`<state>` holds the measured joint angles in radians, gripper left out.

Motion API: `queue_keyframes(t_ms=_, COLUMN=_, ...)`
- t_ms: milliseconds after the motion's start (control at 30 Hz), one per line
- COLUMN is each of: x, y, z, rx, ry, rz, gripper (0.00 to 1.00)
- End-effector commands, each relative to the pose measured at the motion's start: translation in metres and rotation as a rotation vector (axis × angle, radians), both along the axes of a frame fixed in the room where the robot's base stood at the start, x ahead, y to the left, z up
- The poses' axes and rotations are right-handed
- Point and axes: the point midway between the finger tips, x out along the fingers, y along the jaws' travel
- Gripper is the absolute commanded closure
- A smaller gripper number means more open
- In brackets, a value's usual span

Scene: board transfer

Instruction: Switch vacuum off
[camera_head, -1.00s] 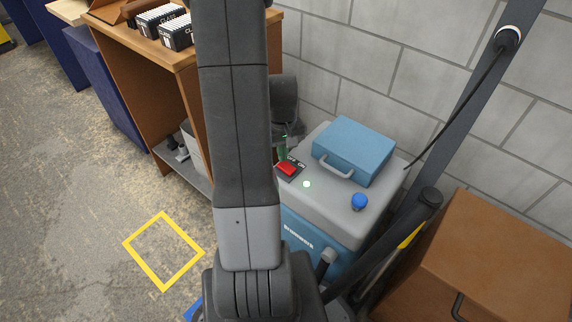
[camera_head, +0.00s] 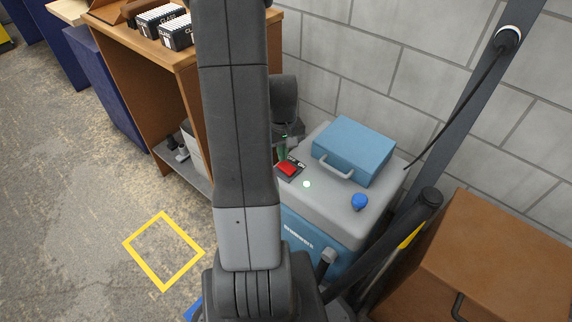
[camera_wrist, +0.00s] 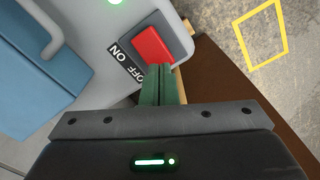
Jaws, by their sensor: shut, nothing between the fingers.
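The vacuum (camera_head: 325,205) is a grey-topped, blue-bodied machine against the block wall. Its red rocker switch (camera_head: 287,169) sits at the left edge of the top, beside a black ON/OFF label. In the wrist view the red switch (camera_wrist: 154,47) is just beyond the fingertips, with the label (camera_wrist: 126,61) to its left; OFF is at the end nearer my gripper. A green light (camera_head: 306,184) glows on the top. My gripper (camera_wrist: 160,68) has its green fingers shut and empty, close to the OFF end of the switch. I cannot tell whether they touch it.
A blue case with a handle (camera_head: 354,151) is on top of the vacuum, beside a blue knob (camera_head: 359,202). A wooden shelf unit (camera_head: 160,100) stands left, and a brown box (camera_head: 500,250) stands right. A yellow square (camera_head: 163,251) marks open floor.

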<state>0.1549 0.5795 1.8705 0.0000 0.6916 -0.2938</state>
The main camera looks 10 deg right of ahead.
Motion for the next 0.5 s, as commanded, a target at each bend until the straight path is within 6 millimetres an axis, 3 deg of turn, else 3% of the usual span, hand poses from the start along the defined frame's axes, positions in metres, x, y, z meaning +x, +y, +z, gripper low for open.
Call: queue_keyframes(t_ms=500, x=0.0000, y=0.0000, z=-0.0049, rx=0.000, ry=0.000, rz=0.000, gripper=1.00)
